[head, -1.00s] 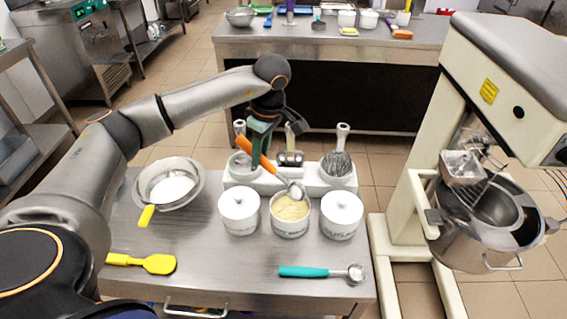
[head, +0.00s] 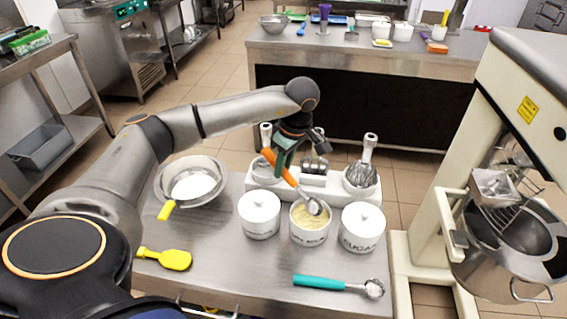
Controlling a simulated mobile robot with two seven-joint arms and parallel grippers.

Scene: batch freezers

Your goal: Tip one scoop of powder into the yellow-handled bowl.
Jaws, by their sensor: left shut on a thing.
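My left gripper (head: 286,156) is shut on the orange handle of a scoop (head: 280,168). The scoop's metal head (head: 314,206) is at the mouth of an open white canister of pale yellow powder (head: 309,238); whether the head holds powder is too small to tell. The yellow-handled bowl (head: 217,198) stands on the steel table to the left, with white powder inside and its yellow handle pointing toward the front. My right gripper does not show.
Lidded white canisters stand left (head: 259,228) and right (head: 361,242) of the open one. A white holder (head: 340,186) with whisks is behind. A teal-handled scoop (head: 320,283) and yellow spatula (head: 172,259) lie in front. A mixer (head: 510,245) stands right.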

